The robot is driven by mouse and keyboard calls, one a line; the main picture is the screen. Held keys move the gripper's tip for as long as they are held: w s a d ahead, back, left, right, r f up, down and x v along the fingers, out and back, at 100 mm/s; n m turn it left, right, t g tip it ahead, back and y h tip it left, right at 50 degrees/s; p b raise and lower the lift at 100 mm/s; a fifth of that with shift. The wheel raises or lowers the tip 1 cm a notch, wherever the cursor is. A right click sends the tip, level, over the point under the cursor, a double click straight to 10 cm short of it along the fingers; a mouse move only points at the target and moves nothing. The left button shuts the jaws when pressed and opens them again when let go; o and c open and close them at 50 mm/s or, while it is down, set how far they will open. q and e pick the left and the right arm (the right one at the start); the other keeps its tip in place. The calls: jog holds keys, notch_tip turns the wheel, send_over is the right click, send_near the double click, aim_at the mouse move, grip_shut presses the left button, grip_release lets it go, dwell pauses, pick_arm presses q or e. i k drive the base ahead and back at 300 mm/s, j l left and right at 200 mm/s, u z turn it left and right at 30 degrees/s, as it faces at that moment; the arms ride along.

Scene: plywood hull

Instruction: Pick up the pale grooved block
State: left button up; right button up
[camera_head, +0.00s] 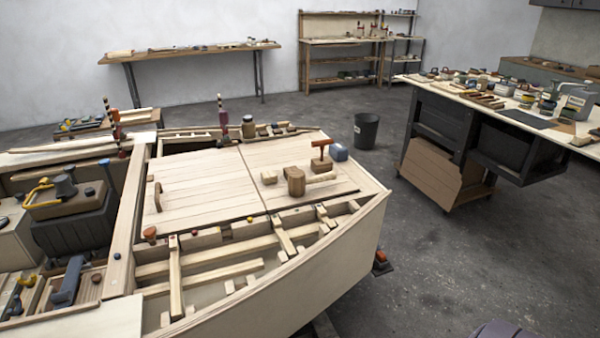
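Neither of my grippers is in view.
The hull's near side has open framing with cross-pieces (175,275). A cluttered workbench (540,120) stands at right. Floor (440,260) right of the hull is clear.

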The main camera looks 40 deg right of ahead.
aim_at(269, 176)
jog(key=z, duration=1.05)
jog(key=u, duration=1)
jog(key=l+u, duration=0.85)
jog(key=k+l+u, duration=0.2)
jog(key=l+u, duration=0.2)
jog(key=k+l+u, duration=0.15)
jog(key=l+u, duration=0.25)
jog(key=k+l+u, duration=0.25)
jog(key=l+u, duration=0.2)
